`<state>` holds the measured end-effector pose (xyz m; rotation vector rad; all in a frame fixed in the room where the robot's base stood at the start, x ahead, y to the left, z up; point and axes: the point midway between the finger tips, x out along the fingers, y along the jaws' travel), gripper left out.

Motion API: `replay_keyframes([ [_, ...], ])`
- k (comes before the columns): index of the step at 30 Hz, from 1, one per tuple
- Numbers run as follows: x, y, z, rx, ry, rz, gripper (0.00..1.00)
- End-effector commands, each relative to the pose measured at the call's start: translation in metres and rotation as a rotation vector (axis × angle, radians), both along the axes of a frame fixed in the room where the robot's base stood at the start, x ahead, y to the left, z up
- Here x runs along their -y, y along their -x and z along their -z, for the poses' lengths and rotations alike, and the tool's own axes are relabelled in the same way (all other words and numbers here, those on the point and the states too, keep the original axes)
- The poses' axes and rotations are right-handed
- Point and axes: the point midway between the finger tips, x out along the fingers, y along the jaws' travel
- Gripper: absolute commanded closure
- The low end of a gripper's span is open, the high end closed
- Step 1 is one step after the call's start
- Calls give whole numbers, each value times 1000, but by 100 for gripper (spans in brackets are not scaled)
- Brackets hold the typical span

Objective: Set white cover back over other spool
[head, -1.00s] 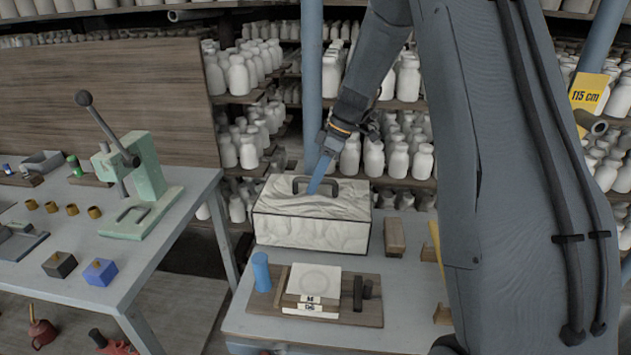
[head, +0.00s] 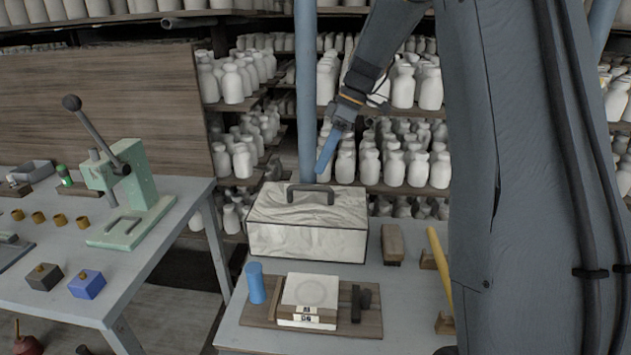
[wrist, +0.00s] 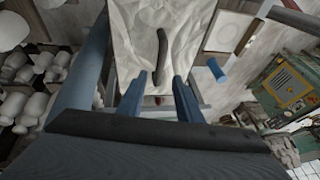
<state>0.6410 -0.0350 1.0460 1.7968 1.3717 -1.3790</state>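The white cover (head: 305,240) is a box with a creased white surface, dark edges and a dark handle (head: 310,190) on top. It sits level on the grey table; whatever is under it is hidden. My gripper (head: 322,170), with blue fingers, hangs just above and behind the handle, apart from it. In the wrist view the two fingers of my gripper (wrist: 158,82) stand apart with nothing between them, and the cover (wrist: 190,50) and its handle (wrist: 162,45) lie beyond them. I cannot make out any spool.
In front of the cover, a wooden board (head: 258,312) carries a pale tile stack (head: 311,292) and a dark block. A blue cylinder (head: 256,283) stands at its left. Wooden blocks (head: 393,245) lie right. A blue post (head: 305,90) rises behind. A green press (head: 125,190) stands on the left table.

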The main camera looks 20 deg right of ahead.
Motion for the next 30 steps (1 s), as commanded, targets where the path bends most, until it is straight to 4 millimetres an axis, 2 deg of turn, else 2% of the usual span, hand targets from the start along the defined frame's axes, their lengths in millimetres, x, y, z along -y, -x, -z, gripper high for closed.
replay_keyframes([
  [3,8,-1,-16,2,1,1,68],
  [9,13,-1,-29,1,0,0,68],
  [14,11,4,-27,-12,11,24,68],
  [17,4,22,-14,-56,52,110,68],
  [20,-7,55,9,-119,126,266,68],
  [24,-20,115,46,-181,242,533,68],
  [30,-31,204,89,-198,343,876,68],
])
